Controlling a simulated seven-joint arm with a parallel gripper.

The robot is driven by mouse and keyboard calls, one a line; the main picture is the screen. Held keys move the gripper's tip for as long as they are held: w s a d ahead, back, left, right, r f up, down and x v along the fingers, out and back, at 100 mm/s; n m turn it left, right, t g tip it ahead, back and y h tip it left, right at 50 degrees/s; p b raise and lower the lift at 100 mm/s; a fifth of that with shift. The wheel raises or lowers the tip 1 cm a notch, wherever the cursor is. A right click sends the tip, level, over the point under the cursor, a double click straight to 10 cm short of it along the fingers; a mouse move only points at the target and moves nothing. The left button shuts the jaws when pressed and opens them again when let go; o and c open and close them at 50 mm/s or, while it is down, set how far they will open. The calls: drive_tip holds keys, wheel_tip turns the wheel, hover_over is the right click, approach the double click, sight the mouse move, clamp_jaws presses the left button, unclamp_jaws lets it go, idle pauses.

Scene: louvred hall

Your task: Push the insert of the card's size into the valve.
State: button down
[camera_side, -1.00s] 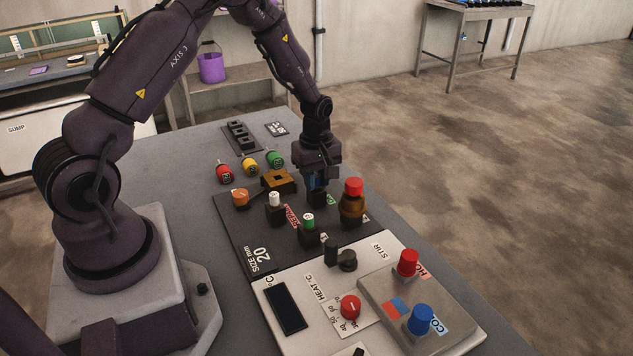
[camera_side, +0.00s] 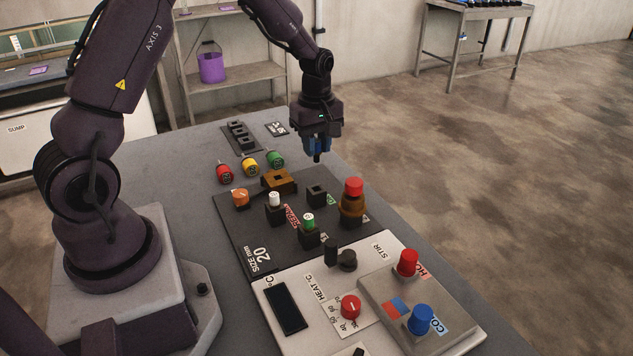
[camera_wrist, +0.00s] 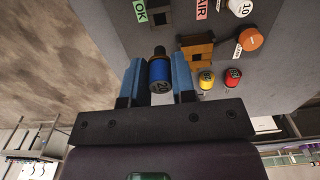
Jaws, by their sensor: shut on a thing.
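My gripper (camera_side: 317,150) is shut on a blue insert (camera_wrist: 159,72) with a dark tip, raised above the far part of the dark board. The number on the insert is too small to read surely. The insert sits between both blue fingers of my gripper (camera_wrist: 159,78) in the wrist view. Red (camera_side: 224,173), yellow (camera_side: 250,166) and green (camera_side: 275,159) inserts lie beyond the board.
White-capped (camera_side: 274,205) and green-capped (camera_side: 308,225) pieces and an orange knob (camera_side: 240,197) stand nearby. A black rack (camera_side: 241,136) lies farther back.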

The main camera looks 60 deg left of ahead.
hover_over(280, 181)
drive_tip(key=a, duration=0.2)
drive_tip(key=shift+d+f, duration=0.2)
drive_tip(key=shift+f, duration=3.75)
drive_tip(key=shift+f, duration=0.1)
drive_tip(key=shift+f, duration=0.85)
